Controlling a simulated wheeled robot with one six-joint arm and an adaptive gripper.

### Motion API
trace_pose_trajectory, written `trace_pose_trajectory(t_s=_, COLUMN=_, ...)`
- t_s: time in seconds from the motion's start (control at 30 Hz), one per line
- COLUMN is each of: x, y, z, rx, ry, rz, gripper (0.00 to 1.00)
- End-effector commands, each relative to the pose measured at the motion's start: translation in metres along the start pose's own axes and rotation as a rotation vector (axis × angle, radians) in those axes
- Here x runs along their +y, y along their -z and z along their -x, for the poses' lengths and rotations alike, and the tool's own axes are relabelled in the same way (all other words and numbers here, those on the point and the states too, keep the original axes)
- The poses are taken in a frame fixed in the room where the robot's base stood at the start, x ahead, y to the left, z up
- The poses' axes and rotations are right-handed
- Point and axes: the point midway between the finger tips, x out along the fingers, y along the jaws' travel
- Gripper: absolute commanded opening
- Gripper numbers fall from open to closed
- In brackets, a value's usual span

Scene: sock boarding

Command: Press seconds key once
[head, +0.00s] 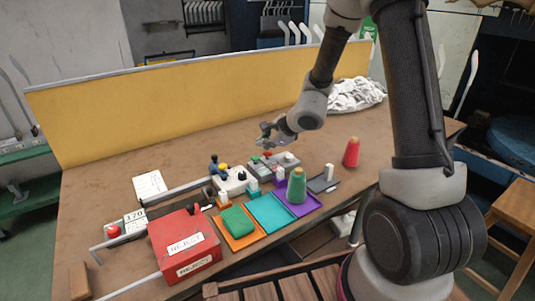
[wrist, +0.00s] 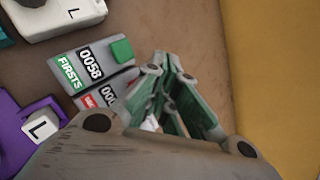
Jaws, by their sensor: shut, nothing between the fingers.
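A grey counter box (wrist: 92,68) shows in the wrist view with a green key (wrist: 122,50), a "0058" display and a green FIRSTS label. Beside it is a second display with a red label (wrist: 90,101), partly hidden by my gripper; its wording is unreadable and its key is hidden. My gripper (wrist: 168,66) is shut and empty, with its fingers over the side of the second counter. In the head view the grey counter unit (head: 273,168) sits mid-table and my gripper (head: 266,138) is just behind and above it. I cannot tell whether it touches.
A white box (head: 233,183) stands left of the counters. A yellow panel (head: 180,100) runs behind.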

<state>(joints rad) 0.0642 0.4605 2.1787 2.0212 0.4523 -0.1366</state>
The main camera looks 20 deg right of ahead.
Motion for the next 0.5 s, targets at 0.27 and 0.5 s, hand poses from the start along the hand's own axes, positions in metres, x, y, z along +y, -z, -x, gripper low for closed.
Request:
trace_pose_trajectory(t_s=0.27, x=0.0001, y=0.0000, z=0.0000, rx=0.000, ry=0.000, rz=0.000, gripper=0.00)
trace_pose_trajectory(t_s=0.5, x=0.0038, y=0.0037, z=-0.0043, rx=0.001, ry=-0.002, rz=-0.001, gripper=0.00)
